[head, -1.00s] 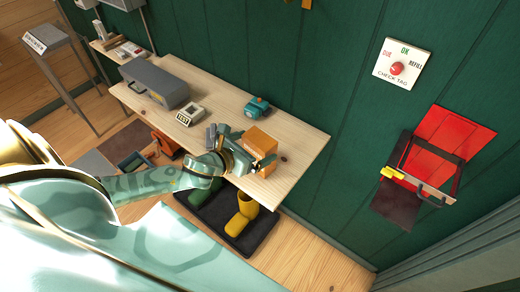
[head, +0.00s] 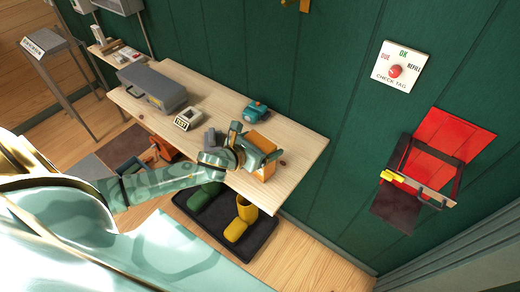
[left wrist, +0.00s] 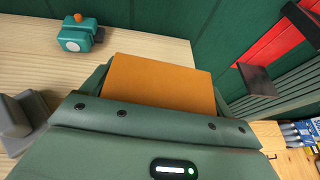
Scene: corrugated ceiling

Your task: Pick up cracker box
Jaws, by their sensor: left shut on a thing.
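The cracker box, a plain orange box (head: 258,141), stands upright near the right front part of the wooden table. My left gripper (head: 261,159) is shut on it, with its fingers across the box's sides. In the left wrist view the orange top of the box (left wrist: 165,84) fills the space between the fingers, which show only in part beside it. I cannot tell whether the box's bottom touches the table. My right gripper is not in view.
The table (head: 296,147) also holds a teal device (head: 255,111), a small TEST meter (head: 187,118), a dark grey block (head: 210,138) and a grey case (head: 152,86). A black tray (head: 256,243) with green and yellow boots lies on the floor. A green wall stands behind.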

